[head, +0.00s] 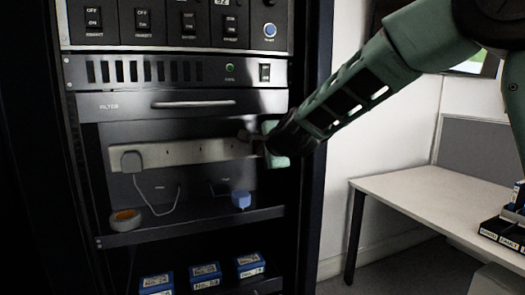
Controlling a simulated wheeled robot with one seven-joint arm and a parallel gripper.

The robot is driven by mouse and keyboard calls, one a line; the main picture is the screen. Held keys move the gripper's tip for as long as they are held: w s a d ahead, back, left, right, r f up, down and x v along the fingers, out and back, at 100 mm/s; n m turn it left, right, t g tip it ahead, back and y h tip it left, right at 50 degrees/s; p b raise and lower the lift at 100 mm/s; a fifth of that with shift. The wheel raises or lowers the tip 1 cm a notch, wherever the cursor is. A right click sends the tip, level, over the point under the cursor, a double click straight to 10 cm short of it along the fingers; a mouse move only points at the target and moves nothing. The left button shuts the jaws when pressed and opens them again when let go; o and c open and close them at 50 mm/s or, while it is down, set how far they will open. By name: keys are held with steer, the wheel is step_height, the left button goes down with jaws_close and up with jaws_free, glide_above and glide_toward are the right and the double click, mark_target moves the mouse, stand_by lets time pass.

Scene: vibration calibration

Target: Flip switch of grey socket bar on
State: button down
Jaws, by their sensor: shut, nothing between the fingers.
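The grey socket bar (186,153) runs across the back of the open bay in the dark rack. A grey plug (131,161) sits in its left end, with a cable looping down to the shelf. My gripper (262,147) is at the bar's right end, reaching in from the right, and it is shut with nothing held. The gripper and arm hide the right end of the bar, so its switch cannot be made out. I cannot tell whether the fingers touch the bar.
The rack shelf (190,229) holds a roll of tape (125,217) and a blue plug-like item (241,199). Several blue boxes (204,271) sit below. A panel with a handle (195,103) is above the bay. A white desk (440,185) stands at right.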

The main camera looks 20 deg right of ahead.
steer(key=shift+w+f, duration=0.1)
steer(key=shift+w, duration=0.05)
steer(key=shift+w+b, duration=0.15)
steer(key=shift+b, duration=0.9)
steer(key=shift+r+t+p, duration=0.3)
steer(key=shift+r+p, duration=0.45)
steer(key=shift+r, duration=0.1)
